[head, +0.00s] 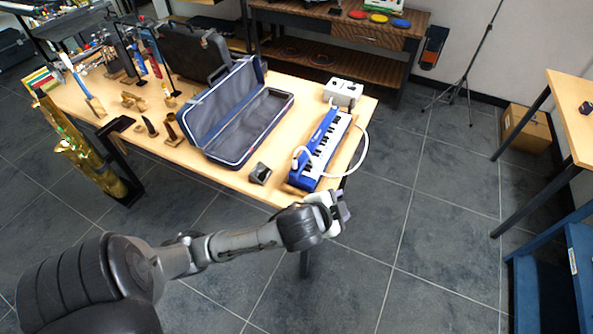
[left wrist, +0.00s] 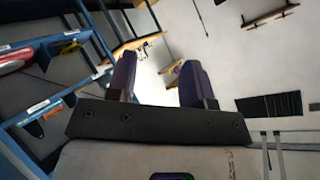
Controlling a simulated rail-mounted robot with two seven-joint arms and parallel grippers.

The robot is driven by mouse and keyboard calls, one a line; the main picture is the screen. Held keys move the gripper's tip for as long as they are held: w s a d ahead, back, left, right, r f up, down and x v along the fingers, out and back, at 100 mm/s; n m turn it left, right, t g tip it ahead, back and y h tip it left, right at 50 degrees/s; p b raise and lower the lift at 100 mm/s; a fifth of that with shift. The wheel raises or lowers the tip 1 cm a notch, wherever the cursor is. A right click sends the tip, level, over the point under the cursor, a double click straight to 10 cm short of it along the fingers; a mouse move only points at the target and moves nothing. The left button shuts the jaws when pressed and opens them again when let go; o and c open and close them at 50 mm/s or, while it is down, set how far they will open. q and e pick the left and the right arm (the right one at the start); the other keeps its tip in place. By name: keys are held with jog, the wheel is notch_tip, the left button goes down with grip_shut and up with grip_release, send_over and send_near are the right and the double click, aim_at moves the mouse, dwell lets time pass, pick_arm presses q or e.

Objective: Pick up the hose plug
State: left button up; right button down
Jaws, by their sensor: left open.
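A blue melodica (head: 319,150) with black and white keys lies near the right end of the wooden table. A thin white hose (head: 366,150) loops around its right side, and a white curved piece (head: 297,157) shows at its left edge. I cannot tell for sure which end is the hose plug. My left gripper (head: 345,207) is just off the table's front edge, below and right of the melodica, apart from it. In the left wrist view its two purple fingers (left wrist: 160,82) are spread with nothing between them. My right gripper is not in view.
An open blue-grey case (head: 213,148) and a small dark block (head: 260,174) stand left of the melodica. A white box (head: 343,93) is behind it. Several instruments crowd the table's left part. A blue shelf (left wrist: 42,108) shows in the left wrist view.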

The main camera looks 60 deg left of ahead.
pick_arm(q)
jog(key=w+a+r+m+t+h+b, duration=0.15)
jog(key=w+r+m+t+h, duration=0.25)
jog(key=r+m, duration=0.6)
jog(key=w+a+r+m+t+h, duration=0.2)
jog(key=w+r+m+t+h, duration=0.2)
jog(key=r+m, duration=0.6)
jog(key=w+a+r+m+t+h+b, duration=0.1)
jog(key=w+a+r+m+t+h, duration=0.2)
jog(key=r+m, duration=0.7)
jog(key=m+g+y, duration=0.8)
jog(key=m+g, duration=1.4)
jog(key=m, duration=1.1)
send_near(295, 159)
jog(key=f, duration=0.2)
jog(key=f+b, duration=0.1)
jog(key=f, duration=0.1)
jog(key=f+b, duration=0.1)
jog(key=f, duration=0.1)
jog(key=shift+s+a, duration=0.1)
jog(key=shift+s, duration=0.15)
jog(key=shift+w+f+b, duration=0.2)
jog(key=shift+f+b, duration=0.85)
jog(key=shift+f, duration=1.65)
